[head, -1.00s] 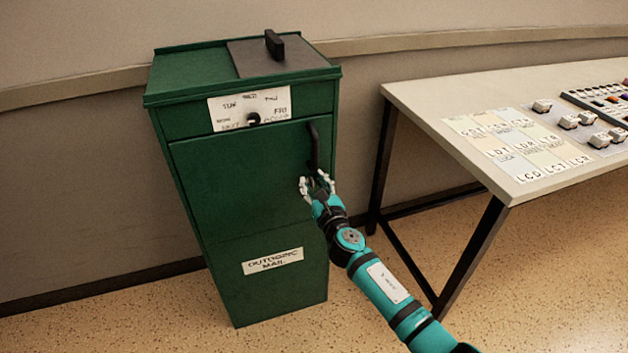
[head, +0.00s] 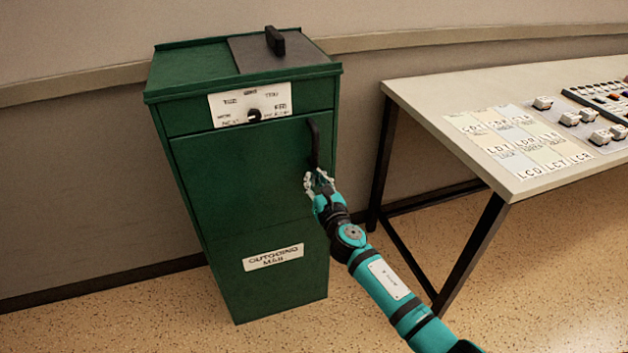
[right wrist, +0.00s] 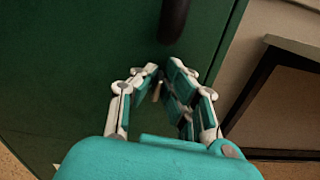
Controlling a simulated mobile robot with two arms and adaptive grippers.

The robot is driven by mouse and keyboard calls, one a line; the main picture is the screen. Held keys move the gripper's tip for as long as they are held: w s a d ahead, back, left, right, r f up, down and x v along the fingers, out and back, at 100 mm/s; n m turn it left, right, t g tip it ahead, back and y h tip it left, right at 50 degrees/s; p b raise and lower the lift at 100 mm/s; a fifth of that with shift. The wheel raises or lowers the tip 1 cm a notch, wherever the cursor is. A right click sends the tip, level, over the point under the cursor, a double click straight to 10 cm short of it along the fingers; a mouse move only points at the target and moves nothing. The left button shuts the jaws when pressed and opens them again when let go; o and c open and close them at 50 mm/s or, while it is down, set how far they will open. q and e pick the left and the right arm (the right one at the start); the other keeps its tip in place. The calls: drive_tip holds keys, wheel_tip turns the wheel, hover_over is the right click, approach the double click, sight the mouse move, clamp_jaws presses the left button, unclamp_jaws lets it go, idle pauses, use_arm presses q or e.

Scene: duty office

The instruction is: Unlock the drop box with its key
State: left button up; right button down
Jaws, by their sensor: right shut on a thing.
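The green drop box (head: 240,190) stands upright against the wall, its front door shut. A black handle (head: 314,145) runs down the door's right edge, and its lower end shows in the right wrist view (right wrist: 174,20). My right gripper (head: 318,178) is at the door's right edge just below the handle. In the right wrist view its fingers (right wrist: 162,84) are shut on a small, pale brassy thing (right wrist: 157,92), which seems to be the key. The fingers hide most of it and the lock, so I cannot tell whether it sits in the lock. My left gripper is not in view.
A dial plate (head: 285,101) is above the door, and a black grip (head: 274,42) stands on the box's top. A table (head: 440,100) with cards and switch panels is at the right, its dark leg (head: 468,255) close to my right arm. Open floor lies in front.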

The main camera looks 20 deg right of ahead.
drive_tip(key=m, duration=0.2)
drive_tip(key=shift+d+m, duration=0.1)
drive_tip(key=shift+m, duration=0.2)
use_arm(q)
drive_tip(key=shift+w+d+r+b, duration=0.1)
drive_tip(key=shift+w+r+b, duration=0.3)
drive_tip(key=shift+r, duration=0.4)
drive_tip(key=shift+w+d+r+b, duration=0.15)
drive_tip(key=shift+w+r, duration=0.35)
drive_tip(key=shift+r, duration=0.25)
use_arm(e)
drive_tip(key=shift+d+f+m, duration=0.1)
drive_tip(key=shift+f+m, duration=0.05)
drive_tip(key=shift+m, duration=2.15)
drive_tip(key=shift+d+f+m, duration=0.15)
drive_tip(key=shift+f+m, duration=0.05)
drive_tip(key=shift+m, duration=2.1)
drive_tip(key=shift+d+f+m, duration=0.1)
drive_tip(key=shift+f+m, duration=0.05)
drive_tip(key=shift+m, duration=2.15)
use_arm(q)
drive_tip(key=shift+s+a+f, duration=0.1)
